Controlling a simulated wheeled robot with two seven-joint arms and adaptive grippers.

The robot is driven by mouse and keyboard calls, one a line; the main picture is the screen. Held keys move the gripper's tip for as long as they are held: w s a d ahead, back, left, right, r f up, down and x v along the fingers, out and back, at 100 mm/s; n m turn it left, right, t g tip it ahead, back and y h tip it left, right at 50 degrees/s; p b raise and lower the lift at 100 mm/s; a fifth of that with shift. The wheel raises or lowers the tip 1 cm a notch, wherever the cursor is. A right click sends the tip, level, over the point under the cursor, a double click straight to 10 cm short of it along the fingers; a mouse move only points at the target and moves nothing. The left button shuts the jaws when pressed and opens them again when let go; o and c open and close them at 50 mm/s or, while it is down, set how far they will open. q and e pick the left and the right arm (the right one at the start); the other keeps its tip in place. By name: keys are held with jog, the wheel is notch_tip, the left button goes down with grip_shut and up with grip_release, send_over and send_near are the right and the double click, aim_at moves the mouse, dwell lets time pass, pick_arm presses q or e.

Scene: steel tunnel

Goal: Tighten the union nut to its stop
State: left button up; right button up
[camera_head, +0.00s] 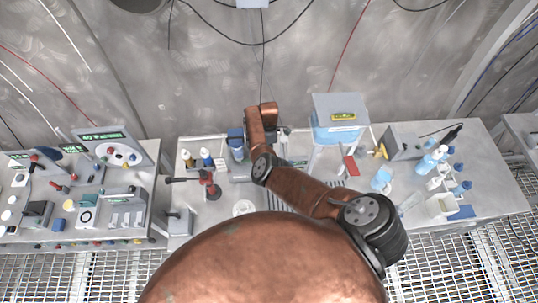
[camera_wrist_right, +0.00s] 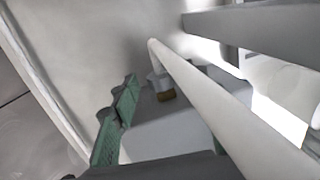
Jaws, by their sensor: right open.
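The pads look apart from the nut, though depth is hard to judge. In the head view my right arm reaches to the back middle of the bench, and it hides the work there. My left gripper is in neither view.
Bottles (camera_head: 432,160) stand on the right. A control panel (camera_head: 112,147) stands on the left bench.

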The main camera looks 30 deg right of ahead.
jog(key=shift+f, duration=0.3)
jog(key=shift+c, duration=0.6)
grip_shut()
jog(key=shift+w+b, duration=0.15)
jog(key=shift+b, duration=0.2)
jog(key=g+b, duration=0.1)
jog(key=b, duration=0.1)
jog(key=g+y+b, duration=0.1)
jog(key=b, duration=0.2)
jog(key=shift+w+f+b, duration=0.1)
jog(key=shift+f+b, duration=0.15)
jog(key=shift+b, duration=0.05)
jog(key=shift+r+b, duration=0.15)
jog(key=shift+b, duration=0.45)
jog(key=shift+r, duration=0.1)
